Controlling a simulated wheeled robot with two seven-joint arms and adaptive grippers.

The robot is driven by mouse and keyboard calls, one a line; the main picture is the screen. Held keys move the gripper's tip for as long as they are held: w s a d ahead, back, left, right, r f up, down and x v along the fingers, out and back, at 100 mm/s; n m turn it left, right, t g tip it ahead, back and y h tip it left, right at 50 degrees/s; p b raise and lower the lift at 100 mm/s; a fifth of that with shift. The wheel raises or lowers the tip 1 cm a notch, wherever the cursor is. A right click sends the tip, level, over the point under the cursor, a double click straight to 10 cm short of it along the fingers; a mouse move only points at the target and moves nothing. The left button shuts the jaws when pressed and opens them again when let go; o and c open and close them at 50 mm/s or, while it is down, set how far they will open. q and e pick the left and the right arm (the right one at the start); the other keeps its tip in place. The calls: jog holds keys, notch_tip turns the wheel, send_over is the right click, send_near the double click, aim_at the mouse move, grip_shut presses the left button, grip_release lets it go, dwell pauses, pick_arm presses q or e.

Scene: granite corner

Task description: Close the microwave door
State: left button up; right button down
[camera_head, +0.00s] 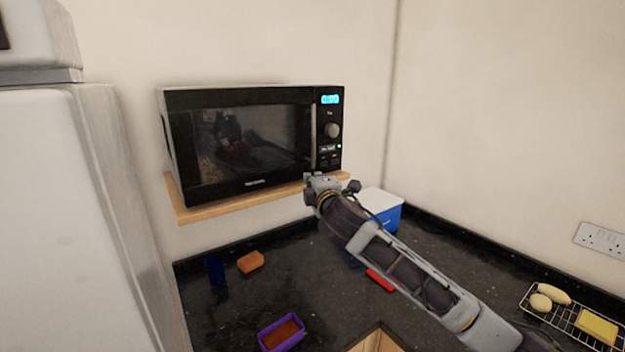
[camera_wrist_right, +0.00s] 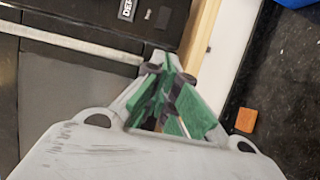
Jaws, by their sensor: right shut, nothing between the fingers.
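The black microwave (camera_head: 178,130) stands on a wooden wall shelf (camera_head: 195,212). Its door (camera_head: 250,140) looks flush with the control panel (camera_head: 330,150), and no gap shows in the head view. A pale upright handle (camera_head: 313,135) runs along the door's right edge; it also shows as a light bar in the right wrist view (camera_wrist_right: 80,42). My right gripper (camera_head: 320,180) is at the lower right of the microwave front, shut and empty. Its green-padded fingers (camera_wrist_right: 158,72) point toward the microwave's lower front edge; I cannot tell whether they touch it. My left gripper is out of view.
A blue and white cool box (camera_head: 385,215) stands on the dark counter below, behind my right arm. An orange sponge (camera_head: 250,262), a purple tray (camera_head: 270,341) and a wire rack (camera_head: 530,310) also lie there. A white fridge (camera_head: 75,200) stands at the left.

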jog(key=s+d+b, duration=0.2)
jog(key=s+d, duration=0.1)
jog(key=d, duration=0.7)
dwell(0.7)
jog(key=shift+s, duration=0.1)
